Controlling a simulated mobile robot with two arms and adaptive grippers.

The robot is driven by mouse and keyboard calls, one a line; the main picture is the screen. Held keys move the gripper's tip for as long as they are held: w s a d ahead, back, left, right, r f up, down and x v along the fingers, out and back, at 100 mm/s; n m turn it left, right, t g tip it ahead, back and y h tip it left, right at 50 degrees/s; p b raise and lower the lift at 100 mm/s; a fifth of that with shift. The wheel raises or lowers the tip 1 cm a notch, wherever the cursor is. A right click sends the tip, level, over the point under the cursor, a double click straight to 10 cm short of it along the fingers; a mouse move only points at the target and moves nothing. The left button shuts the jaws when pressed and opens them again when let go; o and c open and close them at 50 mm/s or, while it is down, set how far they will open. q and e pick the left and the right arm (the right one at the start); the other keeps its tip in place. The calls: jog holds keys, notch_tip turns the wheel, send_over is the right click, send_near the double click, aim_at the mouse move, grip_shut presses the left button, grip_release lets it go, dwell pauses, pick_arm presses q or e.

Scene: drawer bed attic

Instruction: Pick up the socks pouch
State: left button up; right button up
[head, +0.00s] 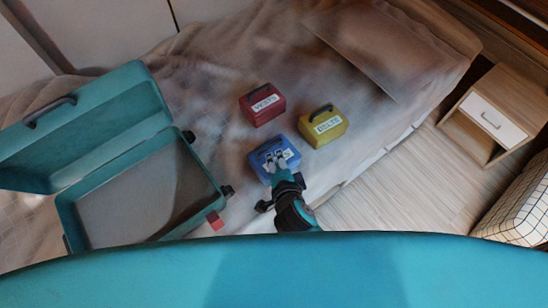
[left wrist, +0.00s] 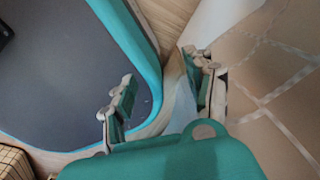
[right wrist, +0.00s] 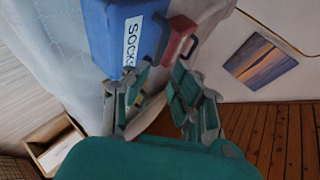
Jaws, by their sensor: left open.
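The blue socks pouch (head: 259,157) lies on the bed with its white label facing me. In the right wrist view it is a blue block (right wrist: 102,35) labelled "SOCKS", with a dark blue handle (right wrist: 163,28). My right gripper (head: 277,164) overlaps the pouch's front in the head view. In the right wrist view the right gripper (right wrist: 157,92) has its fingers apart, with the pouch beyond their tips and nothing clearly held between them. My left gripper (left wrist: 163,90) is open and empty, away from the pouches; it is not visible in the head view.
A red pouch (head: 258,110) and a yellow pouch (head: 321,131) lie close behind and right of the blue one. An open teal suitcase (head: 185,160) is on the bed at left. A nightstand (head: 467,135) and wire-patterned basket (head: 515,205) stand at right; floor between is clear.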

aim_at(272, 146)
jog(key=x, duration=0.8)
jog(key=shift+w+f+p, duration=0.15)
jog(key=shift+w+p, duration=0.05)
jog(key=shift+p, duration=0.15)
grip_shut()
